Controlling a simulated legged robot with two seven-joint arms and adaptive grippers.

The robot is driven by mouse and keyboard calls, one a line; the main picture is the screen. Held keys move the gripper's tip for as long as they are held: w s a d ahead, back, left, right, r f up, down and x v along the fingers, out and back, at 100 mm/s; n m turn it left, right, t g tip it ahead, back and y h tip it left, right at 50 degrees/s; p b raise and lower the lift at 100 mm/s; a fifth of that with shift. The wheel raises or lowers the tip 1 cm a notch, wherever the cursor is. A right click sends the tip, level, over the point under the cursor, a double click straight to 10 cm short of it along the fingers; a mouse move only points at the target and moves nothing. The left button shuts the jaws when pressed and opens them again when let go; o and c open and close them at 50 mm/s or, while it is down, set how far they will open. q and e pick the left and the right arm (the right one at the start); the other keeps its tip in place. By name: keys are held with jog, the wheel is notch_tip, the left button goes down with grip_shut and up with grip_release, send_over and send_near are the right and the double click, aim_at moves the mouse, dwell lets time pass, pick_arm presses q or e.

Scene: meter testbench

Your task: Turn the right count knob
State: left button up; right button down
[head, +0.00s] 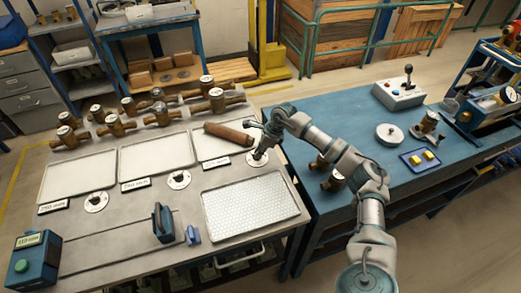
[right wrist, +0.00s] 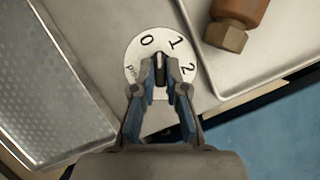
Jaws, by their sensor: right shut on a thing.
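The right count knob (right wrist: 160,66) sits on a round white dial (right wrist: 134,52) marked 0, 1 and 2, with small lettering at the lower left. In the right wrist view, my right gripper (right wrist: 160,74) is shut on the knob, one finger on each side. Two other dials with knobs show to the left, the middle one (head: 179,180) and the left one (head: 96,201). My left gripper is not in view.
A tray (head: 218,136) with a brown cylindrical fitting lies behind the right dial. A perforated tray (head: 255,205) lies in front. Several brass meters stand along the back. A blue table (head: 310,130) adjoins on the right, with a joystick box (head: 398,93).

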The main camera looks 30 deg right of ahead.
jog(key=m, duration=0.1)
jog(key=m+h+p, duration=0.1)
jog(key=m, duration=0.1)
jog(key=m+t+p, duration=0.1)
jog(key=m, duration=0.1)
jog(key=shift+s+a+f+h, duration=0.2)
jog(key=shift+s+h, duration=0.05)
jog(key=shift+h, duration=0.05)
pick_arm(q)
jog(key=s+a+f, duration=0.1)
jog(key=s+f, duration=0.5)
jog(key=shift+p, duration=0.45)
pick_arm(e)
jog(key=shift+f+m+h, duration=0.1)
jog(key=shift+m+h, duration=0.2)
jog(key=shift+m, duration=0.6)
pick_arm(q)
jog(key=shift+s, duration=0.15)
pick_arm(e)
jog(key=c, duration=1.3)
grip_release()
jog(key=shift+c, duration=0.2)
jog(key=shift+o, duration=0.7)
jog(key=shift+w+f, duration=0.1)
jog(key=shift+w, duration=0.1)
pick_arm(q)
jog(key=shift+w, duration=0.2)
